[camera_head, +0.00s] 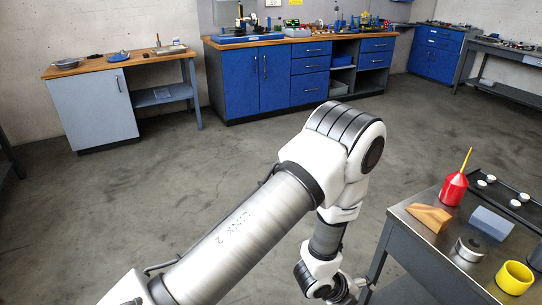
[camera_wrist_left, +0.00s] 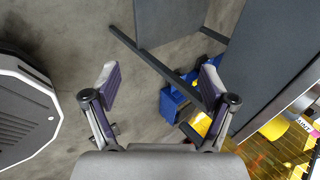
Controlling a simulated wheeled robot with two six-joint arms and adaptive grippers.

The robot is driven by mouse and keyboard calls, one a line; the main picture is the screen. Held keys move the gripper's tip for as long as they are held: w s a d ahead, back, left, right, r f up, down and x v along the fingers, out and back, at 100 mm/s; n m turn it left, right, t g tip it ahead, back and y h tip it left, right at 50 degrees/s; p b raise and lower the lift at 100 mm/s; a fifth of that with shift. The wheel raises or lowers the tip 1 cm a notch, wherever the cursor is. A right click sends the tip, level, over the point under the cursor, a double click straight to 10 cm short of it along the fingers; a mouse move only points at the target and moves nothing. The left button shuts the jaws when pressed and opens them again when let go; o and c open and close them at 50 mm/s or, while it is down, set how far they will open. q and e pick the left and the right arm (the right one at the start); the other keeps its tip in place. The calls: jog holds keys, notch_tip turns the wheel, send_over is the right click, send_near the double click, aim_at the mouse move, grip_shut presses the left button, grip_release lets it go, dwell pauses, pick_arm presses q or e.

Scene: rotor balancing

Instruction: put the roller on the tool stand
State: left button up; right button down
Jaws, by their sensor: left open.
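A short steel cylinder (camera_head: 470,248), which may be the roller, stands on the grey-topped table (camera_head: 408,228) at the right of the head view. I cannot tell for sure which thing is the tool stand. My left arm fills the middle of the head view and ends low, left of that table; its gripper (camera_head: 352,291) is partly cut off by the bottom edge. In the left wrist view, the two fingers of my left gripper (camera_wrist_left: 159,84) are spread wide with nothing held, and bare floor and a dark bar show beyond them. My right gripper is not in view.
Near the steel cylinder are a red oil can (camera_head: 453,189), an orange-brown wedge (camera_head: 429,216), a grey-blue block (camera_head: 491,222), a yellow ring (camera_head: 514,277) and a black tray (camera_head: 496,186) with white discs. Blue cabinets (camera_head: 272,80) stand at the back. The floor between is clear.

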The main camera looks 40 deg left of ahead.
pick_arm(q)
jog(key=s+a+f+n+g+y, duration=0.1)
jog(key=s+a+f+n+g, duration=0.1)
jog(key=s+n, duration=0.5)
jog(key=s+a+f+n+g+y, duration=0.1)
jog(key=s+a+f+n+g, duration=0.1)
jog(key=s+n, duration=0.6)
jog(key=s+a+f+n+g+y, duration=0.1)
jog(key=s+a+f+n+g, duration=0.2)
jog(key=s, duration=0.8)
notch_tip(320, 180, down, 2)
jog(key=n, duration=0.4)
jog(key=shift+a+n+y, duration=0.3)
jog(key=shift+a+y, duration=0.1)
notch_tip(320, 180, up, 6)
jog(key=p, duration=0.5)
jog(key=shift+s+f+p, duration=0.1)
jog(key=shift+p, duration=0.3)
